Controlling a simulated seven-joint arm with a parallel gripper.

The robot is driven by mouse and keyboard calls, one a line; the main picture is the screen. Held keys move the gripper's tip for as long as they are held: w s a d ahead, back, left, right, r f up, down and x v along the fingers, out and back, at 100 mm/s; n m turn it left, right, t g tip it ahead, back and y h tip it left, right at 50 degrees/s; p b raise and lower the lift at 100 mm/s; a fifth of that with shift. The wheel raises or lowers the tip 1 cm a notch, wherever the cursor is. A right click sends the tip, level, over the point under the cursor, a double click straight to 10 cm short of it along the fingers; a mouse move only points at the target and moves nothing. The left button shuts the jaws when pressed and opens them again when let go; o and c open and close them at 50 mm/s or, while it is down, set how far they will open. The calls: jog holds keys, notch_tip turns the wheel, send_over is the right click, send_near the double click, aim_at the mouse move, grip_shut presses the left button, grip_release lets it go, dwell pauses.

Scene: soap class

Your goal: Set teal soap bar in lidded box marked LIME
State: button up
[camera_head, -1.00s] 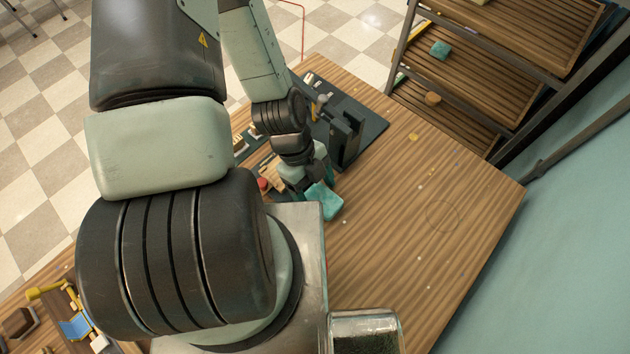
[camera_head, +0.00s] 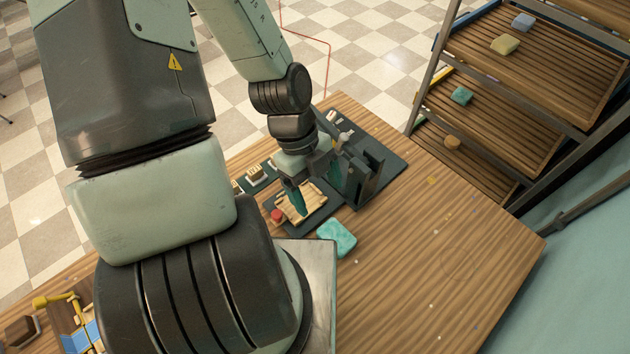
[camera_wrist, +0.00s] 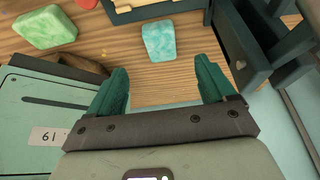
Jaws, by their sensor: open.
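A teal soap bar (camera_head: 337,237) lies flat on the wooden table, just in front of the dark tray area. In the wrist view, a teal bar (camera_wrist: 158,41) lies ahead of the gap between the fingers. My gripper (camera_head: 311,190) is open and empty, above the wooden rack and beyond the bar in the head view. Its two green fingers also show in the wrist view (camera_wrist: 163,78), with nothing between them. A greener bar (camera_wrist: 44,27) lies at the upper left of the wrist view. I cannot make out any LIME marking or identify the lidded box.
A dark mat holds an upright dark fixture (camera_head: 366,168) beside my gripper. A slatted wooden rack (camera_head: 308,208) and a red round piece (camera_head: 277,216) are close by. A shelf unit (camera_head: 540,75) with several soaps stands at the right. The table's right part is largely clear.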

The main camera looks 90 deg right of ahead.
jog(key=shift+o, duration=0.5)
jog(key=shift+v, duration=0.75)
